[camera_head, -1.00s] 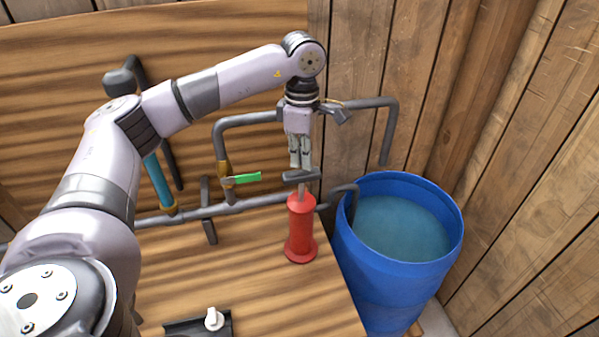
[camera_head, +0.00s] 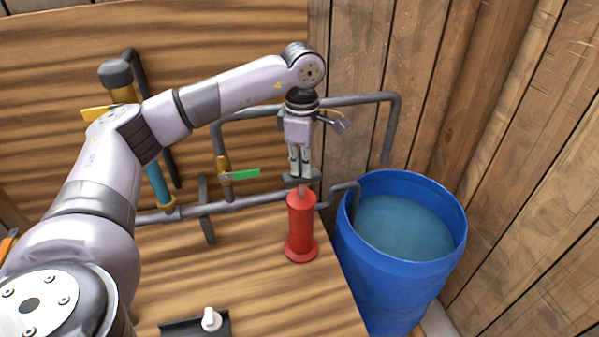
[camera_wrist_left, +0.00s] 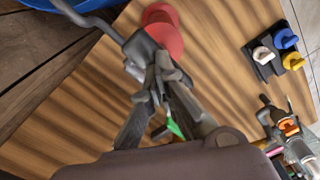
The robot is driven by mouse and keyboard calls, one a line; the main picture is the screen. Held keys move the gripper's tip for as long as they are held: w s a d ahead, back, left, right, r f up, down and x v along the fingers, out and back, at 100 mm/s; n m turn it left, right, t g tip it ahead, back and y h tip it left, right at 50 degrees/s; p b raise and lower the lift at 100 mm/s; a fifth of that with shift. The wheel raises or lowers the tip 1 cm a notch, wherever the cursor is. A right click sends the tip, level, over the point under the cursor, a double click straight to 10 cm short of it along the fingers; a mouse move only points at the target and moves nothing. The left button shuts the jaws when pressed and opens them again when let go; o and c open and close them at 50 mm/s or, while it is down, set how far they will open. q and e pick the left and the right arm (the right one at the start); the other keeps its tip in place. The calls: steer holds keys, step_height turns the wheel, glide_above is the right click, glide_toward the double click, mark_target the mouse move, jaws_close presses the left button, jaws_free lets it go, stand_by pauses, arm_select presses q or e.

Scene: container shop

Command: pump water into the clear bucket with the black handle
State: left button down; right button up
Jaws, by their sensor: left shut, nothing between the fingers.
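A red hand pump (camera_head: 301,228) stands upright on the wooden bench, with a short metal rod and a dark crossbar handle (camera_head: 312,177) on top. My left gripper (camera_head: 301,174) points down over this handle, fingers shut with nothing between them. Its tips are at the handle and look to be touching it. In the left wrist view the shut fingers (camera_wrist_left: 165,66) lie over the dark handle (camera_wrist_left: 138,47), with the red pump (camera_wrist_left: 168,38) beyond. The clear bucket with the black handle is not in view. My right gripper is not in view.
A blue barrel (camera_head: 456,235) of water stands right of the bench, with a grey pipe (camera_head: 357,200) entering it. Grey pipes with a green-handled valve (camera_head: 240,174) and a yellow-handled valve (camera_head: 95,114) run behind the pump. A dark tray (camera_head: 185,329) with a white knob lies in front.

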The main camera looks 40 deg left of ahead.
mark_target(301, 176)
arm_select(q)
steer(key=shift+f+b, duration=0.85)
steer(key=shift+f, duration=0.65)
steer(key=shift+r+p, duration=2.3)
steer(key=shift+r, duration=1.1)
steer(key=shift+f, duration=0.15)
steer(key=shift+f+b, duration=2.5)
steer(key=shift+f, duration=0.75)
steer(key=shift+r+p, duration=2.3)
steer(key=shift+r, duration=1)
steer(key=shift+f, duration=0.15)
